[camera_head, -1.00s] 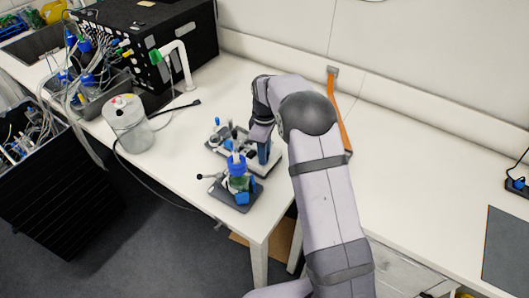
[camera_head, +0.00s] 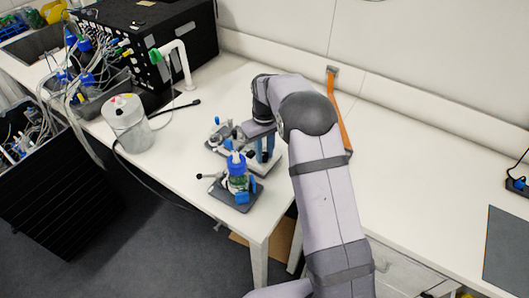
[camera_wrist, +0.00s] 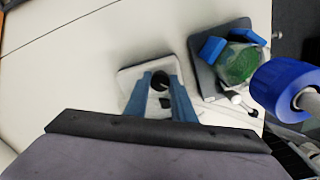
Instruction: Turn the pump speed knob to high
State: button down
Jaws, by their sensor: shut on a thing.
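The pump (camera_wrist: 128,76) shows in the wrist view as a pale, rounded plate with a black knob (camera_wrist: 161,80) on it. My gripper (camera_wrist: 160,88) has one blue finger on each side of this knob and is shut on it. Any speed mark on the knob is too small to read. In the head view my gripper (camera_head: 264,150) points down at the small equipment near the bench's front edge, and the knob is hidden there.
A bottle with green contents (camera_wrist: 238,64) and a blue cap (camera_wrist: 285,85) stands on a grey base close to the right of my gripper. The bench right of my arm is largely clear.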

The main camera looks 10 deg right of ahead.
jog(key=m, duration=0.4)
jog(key=shift+m, duration=0.3)
jog(key=m, duration=0.3)
jog(key=shift+w+m, duration=0.1)
jog(key=shift+m, duration=0.3)
jog(key=m, duration=0.3)
jog(key=shift+m, duration=2.3)
jog(key=shift+r, duration=0.1)
jog(key=c, duration=1.5)
grip_release()
